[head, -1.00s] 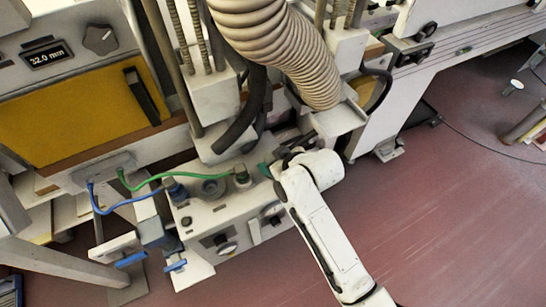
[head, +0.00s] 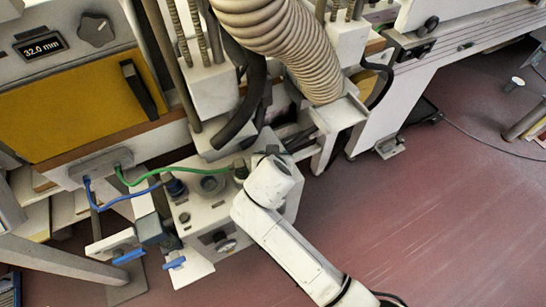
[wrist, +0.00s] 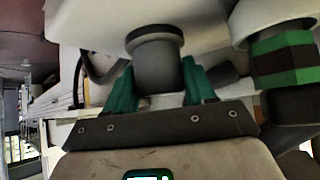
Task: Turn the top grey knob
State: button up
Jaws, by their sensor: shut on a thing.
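In the wrist view a dark grey round knob (wrist: 157,62) with a wider collar sticks out from a pale panel (wrist: 100,18). My gripper (wrist: 160,84) has its teal fingers on either side of the knob and is shut on it. In the head view my white arm reaches over the right part of the pale control box (head: 205,222). My arm hides the gripper and the held knob there.
A connector with green and black bands (wrist: 285,58) stands close to the right in the wrist view. In the head view a green cable (head: 150,180) and a blue cable (head: 125,198) run to the box. A ribbed hose (head: 285,40) hangs behind my arm.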

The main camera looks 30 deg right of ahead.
jog(key=shift+f, duration=0.1)
dwell(0.5)
jog(key=o, duration=0.9)
jog(key=shift+o, duration=0.2)
jog(key=v, duration=1.1)
jog(key=shift+a, duration=0.1)
jog(key=s+d+f+n+g+y, duration=0.1)
jog(key=s+d+f+g, duration=0.1)
jog(key=s, duration=0.5)
jog(key=s+d+f+n+g+y, duration=0.1)
jog(key=s+d+f+n+g, duration=0.1)
jog(key=s+d+f, duration=0.3)
jog(key=s+d+f+n+g+y, duration=0.2)
jog(key=s+d+f, duration=0.2)
jog(key=s, duration=0.6)
jog(key=shift+s+d+g, duration=0.35)
jog(key=shift+g, duration=0.05)
